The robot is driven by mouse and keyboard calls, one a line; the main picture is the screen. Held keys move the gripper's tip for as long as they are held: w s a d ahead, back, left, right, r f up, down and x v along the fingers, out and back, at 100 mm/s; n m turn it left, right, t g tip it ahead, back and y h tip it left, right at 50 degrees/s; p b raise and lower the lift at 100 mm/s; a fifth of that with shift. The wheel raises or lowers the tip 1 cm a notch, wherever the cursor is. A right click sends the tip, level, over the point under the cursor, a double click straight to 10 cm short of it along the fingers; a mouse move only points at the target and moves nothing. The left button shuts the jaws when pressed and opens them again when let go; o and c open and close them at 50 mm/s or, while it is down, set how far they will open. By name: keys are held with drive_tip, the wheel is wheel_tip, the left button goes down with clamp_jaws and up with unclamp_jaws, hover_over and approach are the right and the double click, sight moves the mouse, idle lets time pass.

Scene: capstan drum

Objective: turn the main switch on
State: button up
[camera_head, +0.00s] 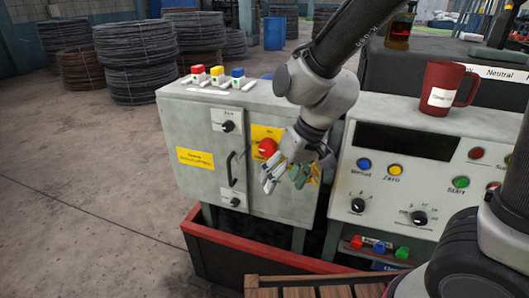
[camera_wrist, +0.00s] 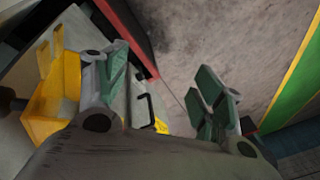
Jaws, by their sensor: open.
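The grey cabinet (camera_head: 195,125) has a red rotary knob (camera_head: 267,147) on a yellow plate (camera_head: 258,131), which I take for the main switch. Its setting is too small to read. My gripper (camera_head: 284,178) is just below and right of the knob in the head view, covering part of the plate. In the wrist view my gripper (camera_wrist: 165,92) has its green-padded fingers spread apart with nothing between them. A yellow part (camera_wrist: 60,88) stands left of the fingers there; I cannot tell if it belongs to the switch. The red knob is not clearly visible in the wrist view.
The cabinet also has a black door handle (camera_head: 231,168) and small black knobs (camera_head: 228,126). To the right stands a control panel (camera_head: 372,187) with buttons and a red mug (camera_head: 444,88) on top. A red-edged base (camera_head: 225,243) runs below. Open floor lies left.

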drive_tip(key=a+f+t, duration=0.1)
drive_tip(key=a+f, duration=0.5)
drive_tip(key=a, duration=0.3)
drive_tip(key=w+a+f+m+t, duration=0.25)
drive_tip(key=w+a+t, duration=0.25)
drive_tip(key=w+t, duration=0.25)
drive_tip(key=m+t+h, duration=0.4)
drive_tip(key=t+h, duration=0.4)
drive_tip(key=h, duration=0.1)
approach(266, 150)
drive_tip(key=x, duration=1)
drive_tip(key=shift+r, duration=0.1)
